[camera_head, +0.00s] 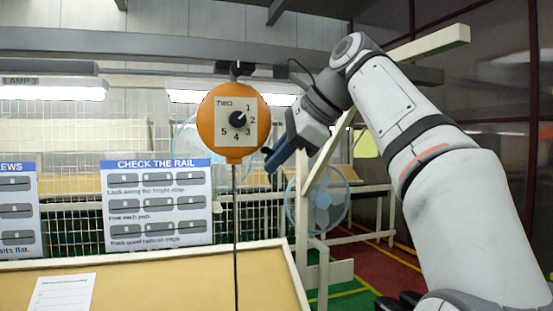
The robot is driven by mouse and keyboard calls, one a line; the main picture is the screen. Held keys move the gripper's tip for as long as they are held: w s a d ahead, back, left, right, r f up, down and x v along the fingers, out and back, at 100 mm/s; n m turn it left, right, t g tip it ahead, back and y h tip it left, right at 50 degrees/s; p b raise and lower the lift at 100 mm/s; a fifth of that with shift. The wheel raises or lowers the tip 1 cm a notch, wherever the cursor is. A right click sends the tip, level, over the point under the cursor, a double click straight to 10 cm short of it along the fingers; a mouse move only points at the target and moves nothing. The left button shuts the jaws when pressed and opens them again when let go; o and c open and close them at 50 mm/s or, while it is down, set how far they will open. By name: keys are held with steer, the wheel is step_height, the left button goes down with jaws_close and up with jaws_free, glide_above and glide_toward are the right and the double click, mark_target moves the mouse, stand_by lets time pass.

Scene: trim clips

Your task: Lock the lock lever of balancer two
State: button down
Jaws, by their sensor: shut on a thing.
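Balancer two (205,125) is a round orange unit hanging from the overhead rail. Its pale face is marked TWO, with a black dial knob (238,119) and numbers 1 to 5; the knob's pointer is toward the upper right, between 1 and 2. A cable hangs straight down from it. My gripper (269,160), with dark blue fingers, comes in from the right and is shut at the balancer's lower right edge. The lock lever is hidden at the fingertips, so its position cannot be made out.
A tan board or bench top (170,284) with a white paper sheet (61,292) lies below. A CHECK THE RAIL sign (158,240) hangs on the mesh behind. A fan (322,200) and a white frame stand behind my arm.

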steer(key=shift+r+n+h, duration=0.3)
steer(key=shift+n+h, duration=0.1)
steer(key=shift+h, duration=0.6)
steer(key=shift+d, duration=0.1)
steer(key=c, duration=1.5)
jaws_free()
steer(key=shift+w, duration=0.1)
steer(key=shift+c, duration=0.2)
steer(key=s+d+r+b, duration=0.2)
steer(key=s+d, duration=0.7)
steer(key=s, duration=0.1)
steer(key=shift+s+d+r, duration=0.15)
steer(key=shift+s, duration=0.05)
